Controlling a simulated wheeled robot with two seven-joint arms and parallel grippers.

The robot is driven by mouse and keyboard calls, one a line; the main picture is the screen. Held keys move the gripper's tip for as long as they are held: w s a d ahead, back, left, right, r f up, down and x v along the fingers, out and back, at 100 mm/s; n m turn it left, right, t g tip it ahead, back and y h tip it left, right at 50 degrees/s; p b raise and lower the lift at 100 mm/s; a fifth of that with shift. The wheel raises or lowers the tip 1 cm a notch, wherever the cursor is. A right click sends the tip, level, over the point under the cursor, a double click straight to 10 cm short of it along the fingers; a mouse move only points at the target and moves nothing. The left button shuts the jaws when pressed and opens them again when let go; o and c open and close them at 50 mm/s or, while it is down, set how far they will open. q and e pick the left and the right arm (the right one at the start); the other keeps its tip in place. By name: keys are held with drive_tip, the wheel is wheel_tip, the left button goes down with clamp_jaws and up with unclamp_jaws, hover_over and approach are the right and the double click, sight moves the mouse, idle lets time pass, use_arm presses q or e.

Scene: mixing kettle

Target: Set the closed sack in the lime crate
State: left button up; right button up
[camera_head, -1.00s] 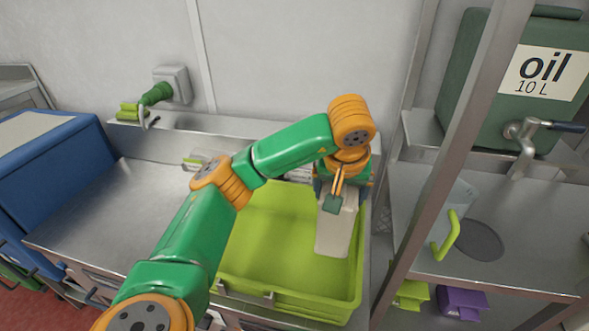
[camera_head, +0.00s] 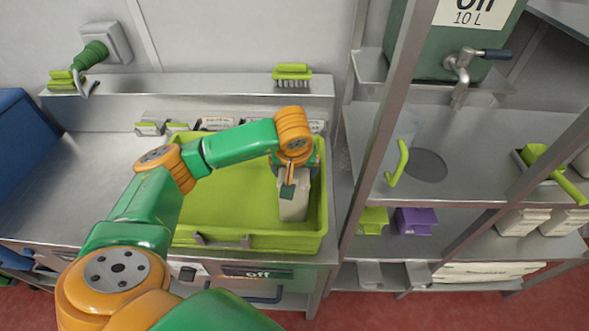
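The lime crate (camera_head: 215,215) is a wide, open, yellow-green bin on the steel counter, at the centre of the head view. The closed sack (camera_head: 293,208) is pale beige and hangs upright at the right end of the crate, within its rim as seen from here. My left gripper (camera_head: 288,187) points down at the sack's top and is shut on it, with one green fingertip across its near face. Whether the sack's bottom touches the crate floor cannot be told. My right gripper is not in view.
A steel rack post (camera_head: 375,140) stands right of the crate. Behind it are shelves with a green oil container (camera_head: 425,45) and a lime-handled clear vessel (camera_head: 398,160). A lime brush (camera_head: 292,73) sits on the back ledge. The counter left of the crate is clear.

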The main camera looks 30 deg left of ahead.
use_arm(q)
drive_tip(key=shift+o, duration=0.6)
wheel_tip(320, 180, up, 11)
hover_over(294, 171)
drive_tip(key=shift+w+p, duration=0.15)
drive_tip(key=shift+p, duration=0.15)
drive_tip(key=shift+s+r, duration=0.2)
drive_tip(key=shift+r, duration=0.1)
drive_tip(key=shift+f, duration=0.1)
